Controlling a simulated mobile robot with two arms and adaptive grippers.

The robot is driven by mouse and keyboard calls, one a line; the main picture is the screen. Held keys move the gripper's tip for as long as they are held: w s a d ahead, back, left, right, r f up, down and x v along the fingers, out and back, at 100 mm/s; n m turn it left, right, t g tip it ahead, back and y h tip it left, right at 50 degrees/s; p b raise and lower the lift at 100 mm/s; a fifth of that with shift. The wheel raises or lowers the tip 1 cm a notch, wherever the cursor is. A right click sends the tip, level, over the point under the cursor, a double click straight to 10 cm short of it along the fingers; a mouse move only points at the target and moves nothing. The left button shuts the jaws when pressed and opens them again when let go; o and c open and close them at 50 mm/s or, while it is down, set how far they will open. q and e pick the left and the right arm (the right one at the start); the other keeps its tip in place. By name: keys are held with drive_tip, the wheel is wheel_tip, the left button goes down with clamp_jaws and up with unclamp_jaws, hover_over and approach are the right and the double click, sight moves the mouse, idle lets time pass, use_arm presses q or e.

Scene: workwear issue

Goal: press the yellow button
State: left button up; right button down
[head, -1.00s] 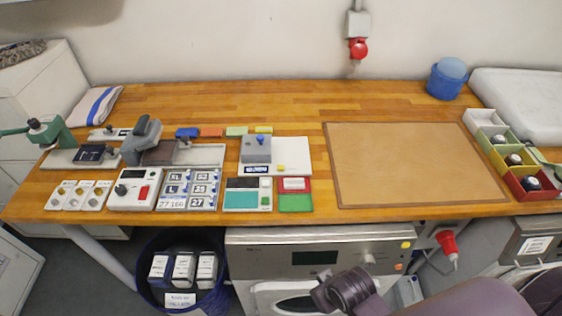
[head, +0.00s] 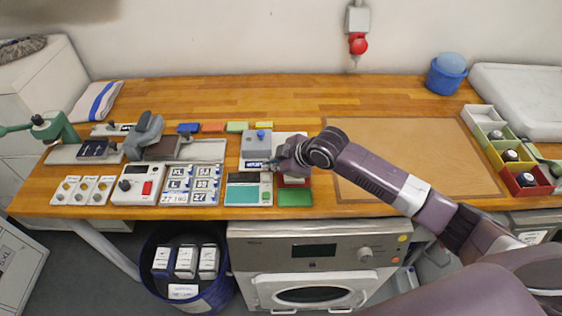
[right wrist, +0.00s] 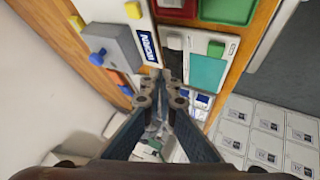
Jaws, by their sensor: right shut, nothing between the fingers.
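The yellow button (right wrist: 133,10) is a small cap on a white plate (right wrist: 142,25), near the top of the right wrist view. The same plate carries a grey box (head: 257,144) with a blue knob (head: 261,134) and a blue label. In the head view my right gripper hides the button. My right gripper (head: 270,166) is shut and empty, over the plate's front edge by the label. In the right wrist view its fingertips (right wrist: 172,76) lie below the label, apart from the button. My left gripper is not in view.
A brown mat (head: 415,150) to the right is clear. A washing machine (head: 315,262) is below the worktop.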

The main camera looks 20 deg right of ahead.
drive_tip(key=w+d+r+t, duration=0.1)
drive_tip(key=w+d+r, duration=0.3)
drive_tip(key=w+d, duration=0.2)
drive_tip(key=shift+w+h, duration=0.2)
drive_tip(key=shift+h, duration=0.1)
drive_tip(key=shift+a, duration=0.1)
wheel_tip(320, 180, down, 7)
drive_tip(key=b, duration=0.7)
drive_tip(key=shift+r, duration=0.15)
drive_tip(key=shift+f+b, duration=0.3)
drive_tip(key=shift+f, duration=0.65)
drive_tip(key=shift+f, duration=0.15)
drive_tip(key=shift+f, duration=0.25)
